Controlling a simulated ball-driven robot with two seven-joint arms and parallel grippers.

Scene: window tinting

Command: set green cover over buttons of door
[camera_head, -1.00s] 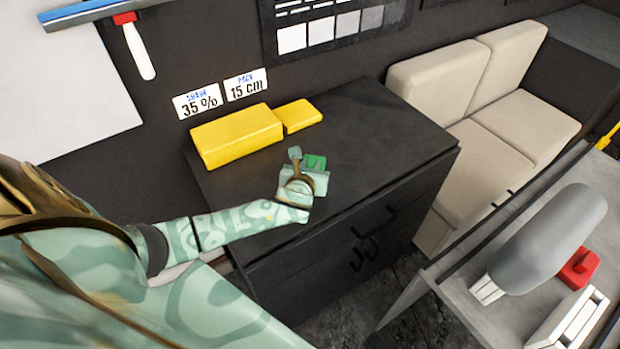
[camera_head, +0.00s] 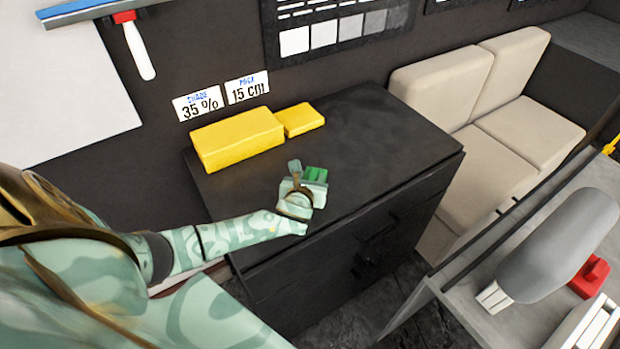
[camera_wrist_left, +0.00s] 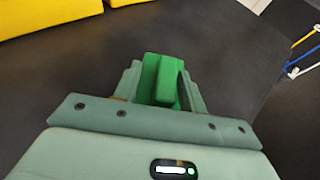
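The green cover (camera_head: 316,173) is a small green block at my left gripper (camera_head: 308,182), over the front part of the dark cabinet. In the left wrist view the cover (camera_wrist_left: 161,80) sits between the two fingers, which are closed against its sides. I cannot tell whether it still touches the cabinet top. A grey panel (camera_head: 440,284), perhaps the door, lies at the lower right. It carries a long grey rounded piece (camera_head: 560,245), a red block (camera_head: 590,277) and a white slotted part (camera_head: 592,330). I cannot make out buttons. My right gripper is out of view.
The dark cabinet (camera_head: 380,135) holds a large yellow block (camera_head: 236,143) and a smaller yellow block (camera_head: 300,119) at its back left. Its right top is clear. A beige sofa (camera_head: 490,130) stands behind the grey panel. A floor gap separates cabinet and panel.

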